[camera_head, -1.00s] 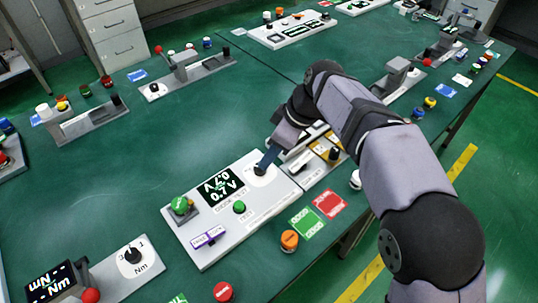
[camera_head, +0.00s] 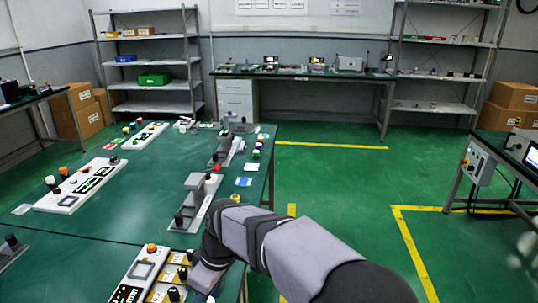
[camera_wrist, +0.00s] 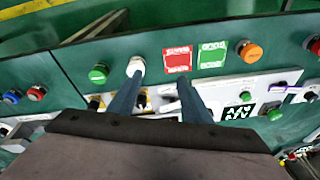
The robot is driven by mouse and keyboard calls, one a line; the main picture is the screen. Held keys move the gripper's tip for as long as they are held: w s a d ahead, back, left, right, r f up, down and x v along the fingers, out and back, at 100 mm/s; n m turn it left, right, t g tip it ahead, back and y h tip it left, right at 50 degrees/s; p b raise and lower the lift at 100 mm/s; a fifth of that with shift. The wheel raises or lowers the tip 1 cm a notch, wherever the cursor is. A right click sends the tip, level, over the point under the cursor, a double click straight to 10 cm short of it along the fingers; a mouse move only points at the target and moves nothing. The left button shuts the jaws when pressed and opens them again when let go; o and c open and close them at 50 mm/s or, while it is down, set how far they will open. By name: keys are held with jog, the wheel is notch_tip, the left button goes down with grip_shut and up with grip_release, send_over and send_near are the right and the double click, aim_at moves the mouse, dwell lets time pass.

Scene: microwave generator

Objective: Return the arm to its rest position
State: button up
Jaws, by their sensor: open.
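My gripper (camera_wrist: 159,80) is open in the wrist view, its two dark blue fingers apart with nothing between them. It is above the table's edge area. In the head view my arm reaches in from the bottom right; the fingers are not clearly visible there. A white device panel (camera_wrist: 232,88) with a black display (camera_wrist: 240,111) lies beyond the right finger in the wrist view. The left finger overlaps a white-topped button (camera_wrist: 136,65) in the picture; I cannot tell the gap between them.
A red card (camera_wrist: 177,61), a green card (camera_wrist: 211,59) and an orange button (camera_wrist: 249,51) lie near the table edge. In the head view, a grey stand (camera_head: 194,207) stands beyond my arm. The green floor (camera_head: 330,190) to the right is clear.

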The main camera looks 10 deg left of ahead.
jog(key=d+r+m+h+p, duration=0.1)
jog(key=d+m+p, duration=0.4)
jog(key=d, duration=1.3)
jog(key=s+d+f+m+h, duration=0.1)
jog(key=s+d+m, duration=0.4)
jog(key=d, duration=0.3)
jog(key=s+d+m+p, duration=0.1)
jog(key=s+d+m, duration=0.3)
jog(key=s+d, duration=0.2)
jog(key=shift+s+d+f+m+h, duration=0.3)
jog(key=shift+d+f+m+h, duration=0.1)
jog(key=shift+d, duration=0.6)
